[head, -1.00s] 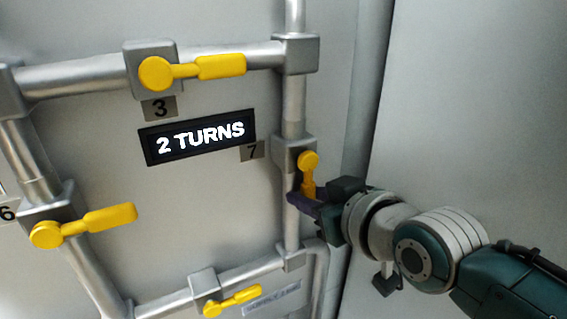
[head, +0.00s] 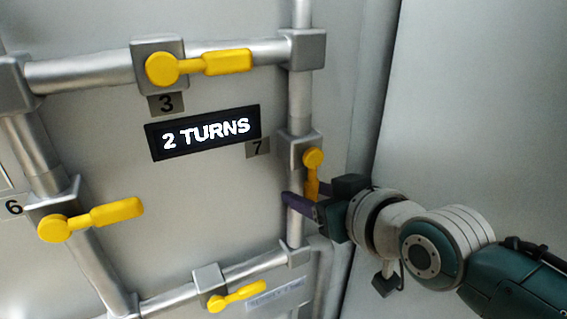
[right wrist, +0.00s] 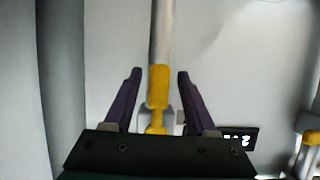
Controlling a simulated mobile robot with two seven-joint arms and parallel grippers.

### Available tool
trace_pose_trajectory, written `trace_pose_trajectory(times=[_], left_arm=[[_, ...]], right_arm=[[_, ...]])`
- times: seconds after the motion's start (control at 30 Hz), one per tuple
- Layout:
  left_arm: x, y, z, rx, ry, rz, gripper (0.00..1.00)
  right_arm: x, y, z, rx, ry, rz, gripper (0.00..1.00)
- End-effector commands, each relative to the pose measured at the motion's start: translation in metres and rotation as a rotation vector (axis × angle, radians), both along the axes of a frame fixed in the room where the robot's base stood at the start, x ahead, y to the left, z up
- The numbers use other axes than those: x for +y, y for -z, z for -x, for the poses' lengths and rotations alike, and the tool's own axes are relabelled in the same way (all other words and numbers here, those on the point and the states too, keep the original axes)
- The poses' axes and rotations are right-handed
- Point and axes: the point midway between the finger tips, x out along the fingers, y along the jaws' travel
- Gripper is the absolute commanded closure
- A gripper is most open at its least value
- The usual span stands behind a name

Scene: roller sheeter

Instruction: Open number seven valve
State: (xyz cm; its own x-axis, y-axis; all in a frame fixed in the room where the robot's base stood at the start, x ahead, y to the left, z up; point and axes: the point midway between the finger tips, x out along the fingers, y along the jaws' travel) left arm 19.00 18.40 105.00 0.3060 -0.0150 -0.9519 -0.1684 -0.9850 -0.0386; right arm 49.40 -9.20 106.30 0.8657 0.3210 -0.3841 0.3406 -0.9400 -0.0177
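The number seven valve has a yellow handle (head: 313,160) on the right-hand vertical pipe, beside the label 7 (head: 258,147). The handle hangs downward along the pipe. My right gripper (head: 303,199) is at the handle's lower end. In the right wrist view, the purple fingers of the right gripper (right wrist: 158,74) stand open on either side of the yellow handle (right wrist: 158,88), with a visible gap on each side. My left gripper is not in view.
A dark sign reading 2 TURNS (head: 205,133) is on the panel left of the valve. Other yellow handles are at valve 3 (head: 200,67), valve 6 (head: 90,220) and on the bottom pipe (head: 237,295). A grey wall (head: 480,110) is at the right.

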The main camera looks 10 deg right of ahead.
Motion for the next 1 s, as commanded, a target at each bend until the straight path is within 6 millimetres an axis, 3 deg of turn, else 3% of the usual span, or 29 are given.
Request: trace_pose_trajectory(times=[0.37,0.8,1.0], left_arm=[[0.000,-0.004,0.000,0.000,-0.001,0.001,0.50],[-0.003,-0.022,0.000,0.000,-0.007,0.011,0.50],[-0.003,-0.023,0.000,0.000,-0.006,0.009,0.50]], right_arm=[[-0.003,-0.004,0.007,-0.001,-0.001,0.002,0.41],[-0.026,-0.031,0.069,-0.001,-0.001,0.002,0.41],[-0.031,-0.038,0.084,-0.001,0.000,0.002,0.41]])
